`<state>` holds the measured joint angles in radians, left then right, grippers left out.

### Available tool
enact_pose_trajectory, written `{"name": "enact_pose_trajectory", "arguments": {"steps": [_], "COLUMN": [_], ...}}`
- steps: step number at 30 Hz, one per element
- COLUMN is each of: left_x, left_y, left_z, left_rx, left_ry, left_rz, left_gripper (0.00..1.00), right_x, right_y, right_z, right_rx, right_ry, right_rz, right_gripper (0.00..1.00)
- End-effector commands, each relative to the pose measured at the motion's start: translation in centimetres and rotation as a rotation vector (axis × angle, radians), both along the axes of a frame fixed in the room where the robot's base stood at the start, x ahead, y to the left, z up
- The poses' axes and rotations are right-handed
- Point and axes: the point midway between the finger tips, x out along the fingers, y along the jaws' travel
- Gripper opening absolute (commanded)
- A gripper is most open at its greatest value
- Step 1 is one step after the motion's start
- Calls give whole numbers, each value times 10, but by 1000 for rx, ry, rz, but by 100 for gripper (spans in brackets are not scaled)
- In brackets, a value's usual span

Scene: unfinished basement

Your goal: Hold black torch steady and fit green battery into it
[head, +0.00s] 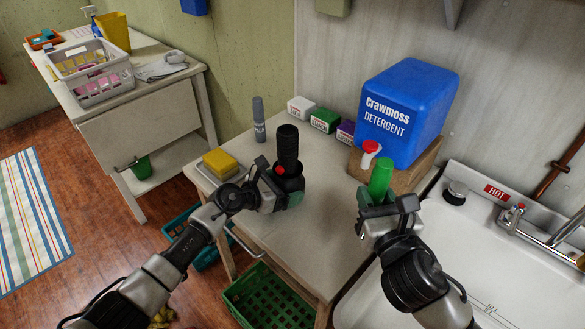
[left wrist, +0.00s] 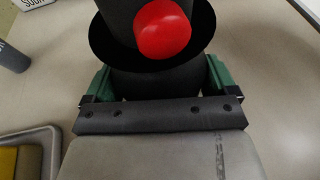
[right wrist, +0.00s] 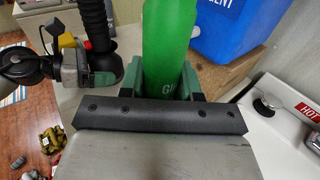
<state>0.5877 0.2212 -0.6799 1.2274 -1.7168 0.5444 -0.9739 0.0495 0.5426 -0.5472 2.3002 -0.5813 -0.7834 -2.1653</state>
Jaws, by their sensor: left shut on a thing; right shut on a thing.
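The black torch (head: 288,148) stands upright on the small table, with a red button on its side. My left gripper (head: 283,199) is shut on the torch's lower part. In the left wrist view the torch (left wrist: 115,20) shows between the green fingers, its red button facing the camera. The green battery (head: 381,177) is upright in my right gripper (head: 378,204), which is shut on its lower part. In the right wrist view the battery (right wrist: 168,45) rises above the fingers. It is to the right of the torch and apart from it. The torch's top opening is not clearly visible.
A blue detergent container (head: 407,112) with a red-capped spout stands on a wooden block (head: 415,175) behind the battery. A grey cylinder (head: 258,120), small boxes (head: 325,120) and a yellow sponge on a tray (head: 220,162) line the table. The sink (head: 470,240) is at right.

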Motion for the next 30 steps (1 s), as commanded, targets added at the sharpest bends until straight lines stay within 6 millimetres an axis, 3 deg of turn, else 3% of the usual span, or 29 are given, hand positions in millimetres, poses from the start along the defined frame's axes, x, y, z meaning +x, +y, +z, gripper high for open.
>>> {"name": "enact_pose_trajectory", "arguments": {"steps": [3,11,18,25,28,30], "left_x": [0,0,0,0,0,0], "left_y": [0,0,0,0,0,0], "left_z": [1,0,0,0,0,0], "left_rx": [0,1,1,1,1,1], "left_ry": [-2,-1,-1,0,1,1], "left_rz": [1,1,0,1,0,0], "left_gripper": [74,74,74,74,74,74], "right_x": [33,92,144,163,165,166], "right_y": [18,61,115,149,154,156], "right_z": [20,69,138,189,192,183], "right_rx": [-3,-7,-1,-9,-9,-9], "right_ry": [-11,-10,-7,-3,1,4], "right_rz": [32,116,116,89,82,82], "right_gripper": [5,5,5,5,5,5]}}
